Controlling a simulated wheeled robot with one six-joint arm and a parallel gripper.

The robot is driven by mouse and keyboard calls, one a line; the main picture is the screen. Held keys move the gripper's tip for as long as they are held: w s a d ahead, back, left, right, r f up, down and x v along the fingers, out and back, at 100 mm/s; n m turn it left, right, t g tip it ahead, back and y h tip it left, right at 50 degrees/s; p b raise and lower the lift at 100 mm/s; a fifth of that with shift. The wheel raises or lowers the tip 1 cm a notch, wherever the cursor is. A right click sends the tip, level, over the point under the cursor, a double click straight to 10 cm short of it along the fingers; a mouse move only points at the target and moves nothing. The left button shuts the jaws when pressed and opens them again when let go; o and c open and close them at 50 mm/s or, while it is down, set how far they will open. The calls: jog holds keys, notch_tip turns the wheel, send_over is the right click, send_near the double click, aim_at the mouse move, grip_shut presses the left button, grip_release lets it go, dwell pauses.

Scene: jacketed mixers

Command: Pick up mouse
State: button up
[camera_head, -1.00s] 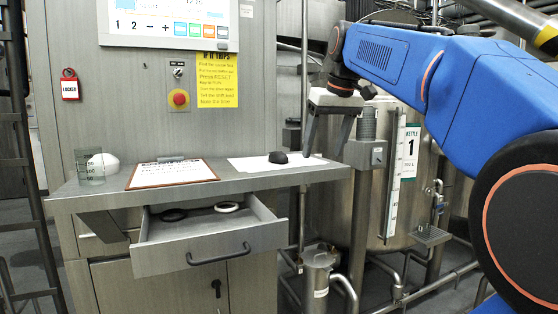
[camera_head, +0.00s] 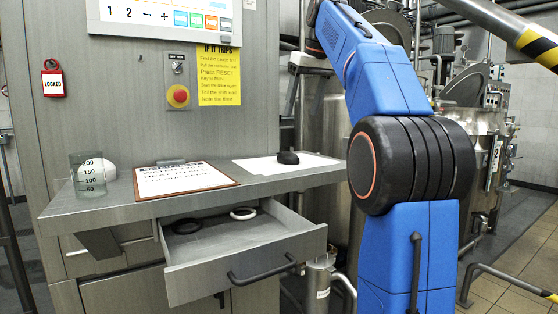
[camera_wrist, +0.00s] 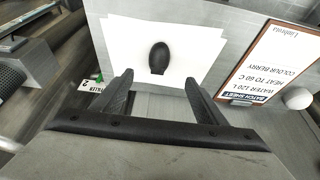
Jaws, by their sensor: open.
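The mouse (camera_head: 288,157) is small, black and rounded. It lies on a white sheet (camera_head: 250,166) on the grey steel shelf, near its right end. In the wrist view the mouse (camera_wrist: 159,57) lies on the white sheet, ahead of and between my two fingertips. My gripper (camera_wrist: 164,82) is open and empty, with its fingers apart and not touching the mouse. In the head view my gripper (camera_head: 300,68) is partly in view above and a little right of the mouse, and its fingers are hard to make out there.
An open drawer (camera_head: 240,262) below holds a black ring and a white ring. Steel tanks stand at the right.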

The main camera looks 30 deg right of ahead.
send_over(295, 158)
notch_tip(295, 158, down, 10)
jog(key=shift+r, duration=0.1)
jog(key=shift+x, duration=3)
jog(key=shift+w+r, duration=0.1)
jog(key=shift+w, duration=0.05)
jog(key=c, duration=1.2)
